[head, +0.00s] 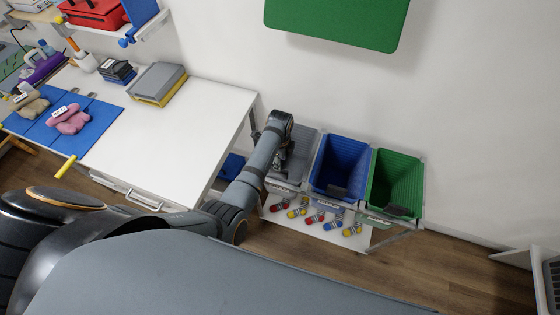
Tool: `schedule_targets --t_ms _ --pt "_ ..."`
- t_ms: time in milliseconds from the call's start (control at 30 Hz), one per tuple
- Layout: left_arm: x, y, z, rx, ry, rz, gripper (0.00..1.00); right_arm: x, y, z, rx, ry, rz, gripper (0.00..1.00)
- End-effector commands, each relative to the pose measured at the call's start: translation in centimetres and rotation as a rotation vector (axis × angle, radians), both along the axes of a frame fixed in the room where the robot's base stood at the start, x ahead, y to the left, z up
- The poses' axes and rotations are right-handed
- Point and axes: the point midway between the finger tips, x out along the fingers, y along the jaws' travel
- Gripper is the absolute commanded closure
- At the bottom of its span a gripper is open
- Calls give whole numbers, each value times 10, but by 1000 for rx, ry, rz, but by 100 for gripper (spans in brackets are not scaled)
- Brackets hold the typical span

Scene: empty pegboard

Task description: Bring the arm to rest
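My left arm comes in from the left and reaches up to the grey bin (302,160) at the left end of a row of bins. My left gripper (279,168) points down at the left side of that bin. It is small, dark and partly hidden by the arm, so I cannot tell whether its fingers are open or hold anything. My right gripper is not in view.
A white table (185,130) stands left of the arm, with a grey-yellow box (158,84) and a blue mat (85,142). A blue bin (342,165) and green bin (397,180) stand to the right, above a shelf with several small coloured items.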

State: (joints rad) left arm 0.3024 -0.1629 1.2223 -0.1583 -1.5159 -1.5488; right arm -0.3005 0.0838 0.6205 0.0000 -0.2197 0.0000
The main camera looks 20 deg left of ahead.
Motion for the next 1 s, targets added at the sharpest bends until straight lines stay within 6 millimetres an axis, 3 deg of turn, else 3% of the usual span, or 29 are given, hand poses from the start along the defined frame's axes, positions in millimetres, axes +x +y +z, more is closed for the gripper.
schedule_targets --t_ms 567,667,767,900,1000 --pt "-2 3 1 2 -4 23 63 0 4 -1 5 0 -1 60" --pt "-19 21 0 7 -28 176 63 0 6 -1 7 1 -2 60" --pt "-53 52 9 9 -84 471 63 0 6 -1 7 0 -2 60" --pt "-97 80 35 -16 -167 835 63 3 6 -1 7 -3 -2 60" --pt "-121 90 54 -42 -210 1008 63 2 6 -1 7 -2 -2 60"
